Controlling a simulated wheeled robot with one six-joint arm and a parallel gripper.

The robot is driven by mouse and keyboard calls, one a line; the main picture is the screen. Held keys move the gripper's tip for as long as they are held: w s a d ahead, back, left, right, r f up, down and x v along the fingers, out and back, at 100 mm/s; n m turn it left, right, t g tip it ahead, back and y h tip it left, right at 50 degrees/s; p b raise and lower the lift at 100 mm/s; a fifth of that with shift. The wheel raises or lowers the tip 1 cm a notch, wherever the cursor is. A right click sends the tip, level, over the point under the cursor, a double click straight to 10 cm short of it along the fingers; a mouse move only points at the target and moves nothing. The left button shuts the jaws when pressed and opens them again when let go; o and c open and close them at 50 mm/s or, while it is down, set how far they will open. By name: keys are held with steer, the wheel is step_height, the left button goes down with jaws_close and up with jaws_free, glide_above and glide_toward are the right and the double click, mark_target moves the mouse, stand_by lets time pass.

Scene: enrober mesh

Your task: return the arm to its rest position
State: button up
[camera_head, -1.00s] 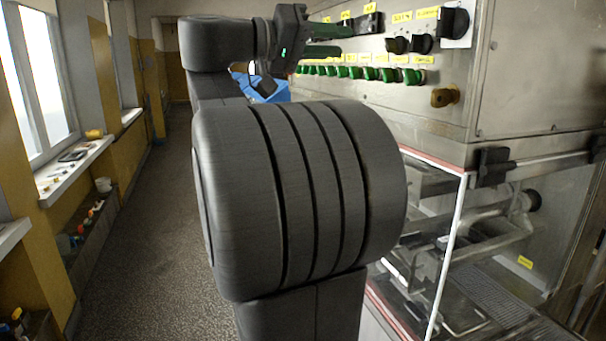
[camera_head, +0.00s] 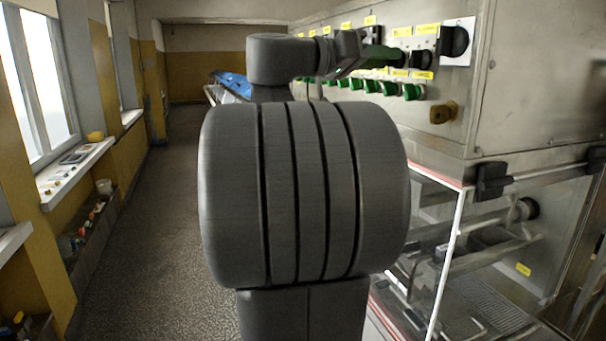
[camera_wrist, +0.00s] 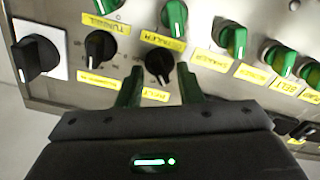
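My gripper (camera_head: 388,57) is at the end of my arm, at the upper middle of the head view, in front of the machine's control panel. In the wrist view its two green fingers (camera_wrist: 159,72) are apart with nothing held between them. A black knob (camera_wrist: 160,66) shows just beyond the fingertips; I cannot tell the gap between them. My own large dark arm joint fills the middle of the head view and hides part of the machine.
The control panel (camera_head: 440,95) has several green switches (camera_wrist: 234,40), black knobs and yellow labels. A black rotary switch on a white plate (camera_head: 458,60) is at its right. Below is a glass-sided machine frame (camera_head: 450,250). The floor (camera_head: 160,230) to the left is clear.

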steer(key=f+b+v, duration=0.2)
steer(key=b+v, duration=0.1)
steer(key=v, duration=1)
steer(key=shift+a+m+y, duration=0.25)
steer(key=shift+m+y, duration=0.05)
steer(key=shift+s+d, duration=0.1)
steer(key=shift+s, duration=0.05)
